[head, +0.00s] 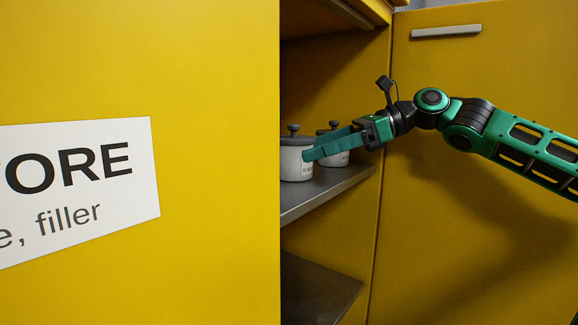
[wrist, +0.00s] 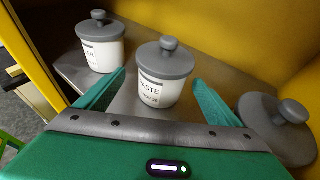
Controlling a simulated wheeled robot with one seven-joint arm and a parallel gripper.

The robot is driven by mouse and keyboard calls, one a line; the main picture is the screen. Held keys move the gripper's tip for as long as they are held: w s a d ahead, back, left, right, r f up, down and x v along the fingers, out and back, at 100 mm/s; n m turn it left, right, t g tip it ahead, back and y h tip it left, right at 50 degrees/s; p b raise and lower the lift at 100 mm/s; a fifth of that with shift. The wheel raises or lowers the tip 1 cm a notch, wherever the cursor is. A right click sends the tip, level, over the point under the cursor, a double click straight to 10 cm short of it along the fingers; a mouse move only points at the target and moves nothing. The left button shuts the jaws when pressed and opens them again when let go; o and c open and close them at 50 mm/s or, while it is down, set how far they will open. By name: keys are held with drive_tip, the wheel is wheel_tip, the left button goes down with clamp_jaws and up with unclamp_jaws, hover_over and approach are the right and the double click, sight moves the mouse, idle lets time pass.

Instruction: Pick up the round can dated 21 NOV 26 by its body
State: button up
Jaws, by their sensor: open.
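In the wrist view a round white can with a grey lid and knob (wrist: 160,88) stands upright between my gripper's fingers. Its label reads "PASTE", with a small date below that seems to end in "NOV 26"; the day is too small to read surely. My gripper (wrist: 159,78) is open, one green finger on each side of this can; I cannot tell whether either touches it. In the head view my gripper (head: 312,146) reaches left into the cupboard, its fingers overlapping the white cans on the shelf.
A similar can (wrist: 101,52) stands to the left and another, with its grey lid showing (wrist: 280,125), close by the right finger. The cans stand on a grey shelf (head: 325,190). A yellow door with a white sign (head: 80,190) hides the left part of the cupboard.

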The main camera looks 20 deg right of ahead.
sight(293, 155)
drive_tip(key=shift+w+x, duration=0.15)
drive_tip(key=shift+x, duration=1.25)
drive_tip(key=shift+w+x, duration=0.1)
drive_tip(key=shift+x, duration=1.35)
drive_tip(key=shift+d+f, duration=0.2)
drive_tip(key=shift+c, duration=0.2)
drive_tip(key=c, duration=1.5)
drive_tip(key=shift+r, duration=0.1)
drive_tip(key=shift+c, duration=1.1)
drive_tip(key=shift+r, duration=0.1)
